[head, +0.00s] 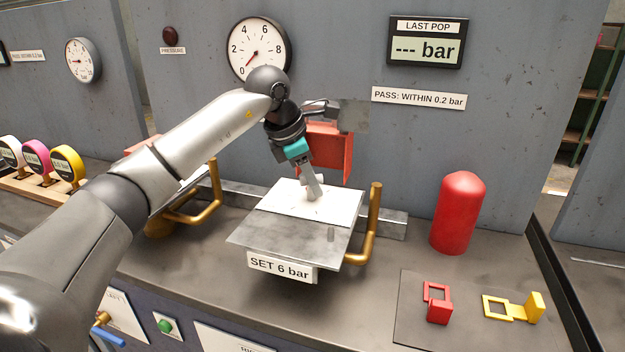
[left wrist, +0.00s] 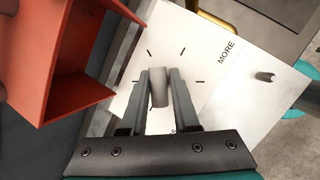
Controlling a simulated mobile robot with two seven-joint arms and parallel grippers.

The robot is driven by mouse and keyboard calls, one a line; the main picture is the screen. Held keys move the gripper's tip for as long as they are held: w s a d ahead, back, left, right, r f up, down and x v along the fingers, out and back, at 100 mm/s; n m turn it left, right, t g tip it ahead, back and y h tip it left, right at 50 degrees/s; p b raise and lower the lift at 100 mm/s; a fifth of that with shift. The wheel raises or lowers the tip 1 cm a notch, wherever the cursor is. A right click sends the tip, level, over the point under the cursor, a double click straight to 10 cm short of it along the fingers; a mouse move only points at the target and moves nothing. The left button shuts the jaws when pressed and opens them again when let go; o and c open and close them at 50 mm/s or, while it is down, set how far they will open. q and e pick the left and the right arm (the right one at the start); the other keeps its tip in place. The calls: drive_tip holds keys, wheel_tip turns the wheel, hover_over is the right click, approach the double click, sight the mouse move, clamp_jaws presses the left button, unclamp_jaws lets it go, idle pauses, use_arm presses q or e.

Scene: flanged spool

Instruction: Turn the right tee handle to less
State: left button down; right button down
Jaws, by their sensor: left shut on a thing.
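The right tee handle, a pale grey round bar, shows in the left wrist view (left wrist: 158,94). It stands over a white dial plate (left wrist: 205,50) with tick marks and the word MORE. In the head view this plate (head: 285,198) lies above the SET 6 bar sign (head: 280,266). My left gripper (head: 314,190) reaches down onto the plate. Its two fingers (left wrist: 160,76) are shut on the handle, one on each side. The word LESS is not visible. My right gripper is in neither view.
A red open box-like cover (head: 330,148) stands close behind my gripper. Brass pipes (head: 374,220) rise beside the plate. A red domed cylinder (head: 459,212) and red (head: 438,305) and yellow (head: 515,307) tags are at the right. A pressure gauge (head: 258,48) hangs on the wall.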

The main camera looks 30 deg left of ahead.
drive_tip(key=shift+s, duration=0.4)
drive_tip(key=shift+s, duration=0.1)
